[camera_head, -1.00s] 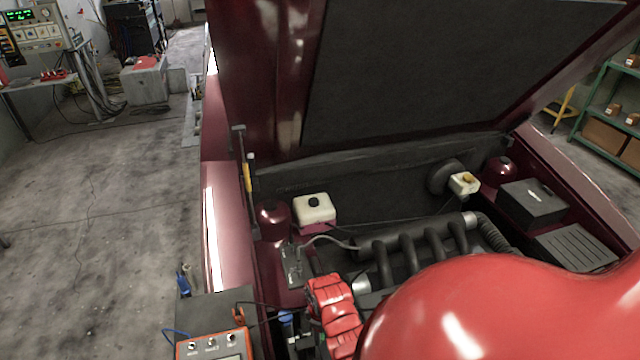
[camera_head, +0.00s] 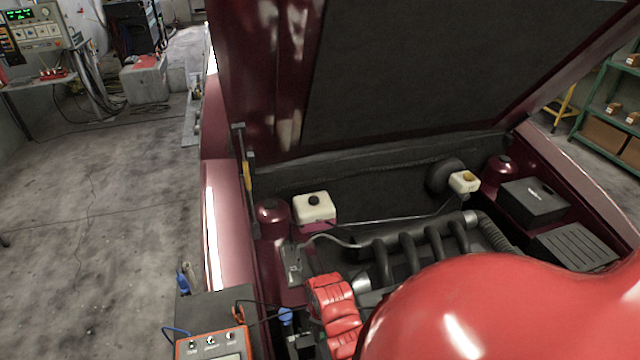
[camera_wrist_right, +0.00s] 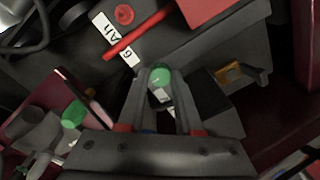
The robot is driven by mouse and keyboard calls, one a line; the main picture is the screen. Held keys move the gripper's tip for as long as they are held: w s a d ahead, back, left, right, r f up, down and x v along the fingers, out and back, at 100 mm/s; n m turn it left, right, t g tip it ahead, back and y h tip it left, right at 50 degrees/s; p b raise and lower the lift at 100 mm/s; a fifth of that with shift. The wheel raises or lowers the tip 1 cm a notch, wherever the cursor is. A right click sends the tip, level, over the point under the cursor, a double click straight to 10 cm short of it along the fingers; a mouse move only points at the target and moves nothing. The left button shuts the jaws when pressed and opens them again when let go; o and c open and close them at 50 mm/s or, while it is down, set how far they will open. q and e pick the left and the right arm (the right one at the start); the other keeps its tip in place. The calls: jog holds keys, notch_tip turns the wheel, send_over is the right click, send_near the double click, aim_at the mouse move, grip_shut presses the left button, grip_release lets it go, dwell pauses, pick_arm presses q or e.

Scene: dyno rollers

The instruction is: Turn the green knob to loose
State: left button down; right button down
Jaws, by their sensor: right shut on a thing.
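The green knob (camera_wrist_right: 159,76) shows in the right wrist view as a rounded green top between the two fingers. My right gripper (camera_wrist_right: 160,84) is shut on it, with one dark finger on each side. A whitish part shows below the knob between the fingers. Whether the knob is tight or loose cannot be told. In the head view the red segmented part of my right arm (camera_head: 335,314) reaches down at the left of the engine bay, and its fingertips and the green knob are hidden there. My left gripper is not in view.
A second green cap (camera_wrist_right: 74,114) is at the left in the wrist view. A red rod (camera_wrist_right: 138,36) and a white label lie close above the fingers.

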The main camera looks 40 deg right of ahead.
jog(key=m+b, duration=0.1)
jog(key=m, duration=0.3)
jog(key=shift+f+b, duration=0.2)
jog(key=shift+b, duration=0.2)
jog(key=m+b, duration=0.2)
jog(key=m, duration=0.3)
jog(key=shift+s+m, duration=0.1)
jog(key=shift+m, duration=0.2)
jog(key=m+b, duration=0.2)
jog(key=m, duration=0.1)
jog(key=shift+m, duration=0.3)
jog(key=m+b, duration=0.2)
jog(key=m, duration=0.2)
jog(key=shift+m+t+b, duration=0.3)
jog(key=m+b, duration=0.1)
jog(key=m, duration=0.2)
jog(key=shift+r+m, duration=0.1)
jog(key=shift+m, duration=0.2)
jog(key=m, duration=0.4)
jog(key=shift+h+b, duration=0.3)
jog(key=shift+b, duration=0.05)
jog(key=m+b, duration=0.1)
jog(key=m, duration=0.3)
jog(key=shift+a+m, duration=0.1)
jog(key=shift+m, duration=0.3)
jog(key=shift+m+b, duration=0.45)
jog(key=shift+m, duration=1.05)
